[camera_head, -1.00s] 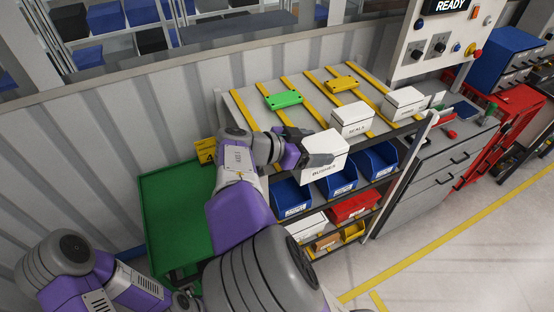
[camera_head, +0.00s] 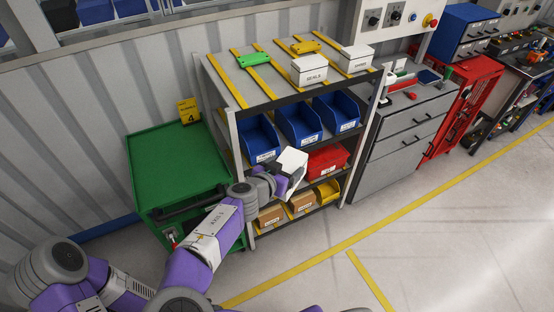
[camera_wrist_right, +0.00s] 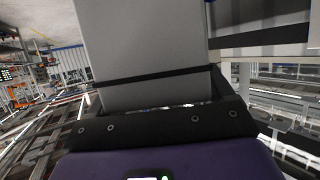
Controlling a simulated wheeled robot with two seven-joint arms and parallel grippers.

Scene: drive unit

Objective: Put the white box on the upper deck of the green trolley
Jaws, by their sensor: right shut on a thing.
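The white box (camera_head: 292,162) is held by my right gripper (camera_head: 284,183), which is shut on it. The box looks tilted and appears in front of the rack's middle shelves in the head view. In the right wrist view the box is the large pale grey shape (camera_wrist_right: 145,45) between the dark fingers (camera_wrist_right: 158,118). The green trolley (camera_head: 178,158) stands left of the rack; its green upper deck looks empty, and my right arm covers its near edge. My left arm is at the lower left, with its gripper out of view.
The rack (camera_head: 228,130) holds blue bins (camera_head: 298,122), a red bin (camera_head: 327,160) and cartons (camera_head: 270,216). Two white boxes (camera_head: 309,68) (camera_head: 356,58) sit on its top. A yellow sign (camera_head: 188,111) stands behind the trolley. The floor at the right is clear.

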